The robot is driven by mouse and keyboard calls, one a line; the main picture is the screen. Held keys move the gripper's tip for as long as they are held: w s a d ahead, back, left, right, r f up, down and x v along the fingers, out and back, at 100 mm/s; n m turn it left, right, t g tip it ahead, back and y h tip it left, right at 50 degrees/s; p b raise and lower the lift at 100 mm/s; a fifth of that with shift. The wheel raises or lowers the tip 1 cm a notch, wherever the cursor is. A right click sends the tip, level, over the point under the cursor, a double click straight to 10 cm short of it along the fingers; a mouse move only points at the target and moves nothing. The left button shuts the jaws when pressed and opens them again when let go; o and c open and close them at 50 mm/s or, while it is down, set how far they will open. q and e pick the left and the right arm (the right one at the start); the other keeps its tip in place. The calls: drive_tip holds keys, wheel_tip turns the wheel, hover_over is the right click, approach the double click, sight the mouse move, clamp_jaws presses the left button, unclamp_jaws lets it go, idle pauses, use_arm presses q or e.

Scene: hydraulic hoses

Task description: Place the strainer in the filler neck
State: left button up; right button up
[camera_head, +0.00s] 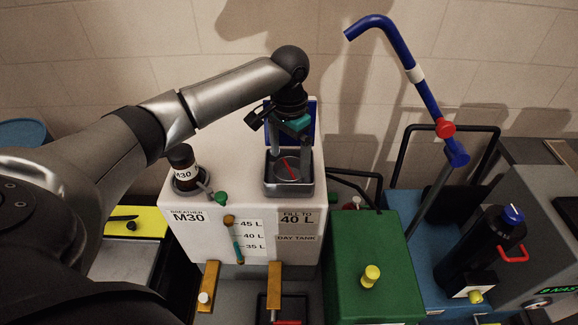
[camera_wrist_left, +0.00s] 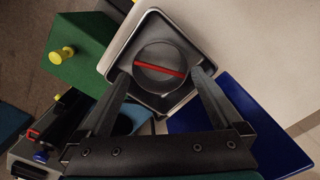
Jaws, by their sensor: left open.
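The strainer (camera_head: 288,170) is a dark round piece with a red bar across it. It lies inside the square, metal-rimmed filler neck (camera_head: 304,188) on top of the white tank. In the left wrist view the strainer (camera_wrist_left: 160,82) sits within the rim of the neck (camera_wrist_left: 110,61). I cannot tell how deep it is seated. My left gripper (camera_head: 290,160) points down over the neck. Its fingers (camera_wrist_left: 163,76) are apart, one at each side of the strainer, with nothing gripped between them. My right gripper is not in view.
The blue lid (camera_head: 312,112) stands open behind the neck. A dark M30 breather (camera_head: 181,160) stands on the tank (camera_head: 240,150) to the left. A green box (camera_head: 350,270) and a blue bent pipe (camera_head: 415,75) are to the right.

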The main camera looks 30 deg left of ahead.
sight(289, 169)
use_arm(q)
wheel_tip(289, 169, up, 8)
idle(1.4)
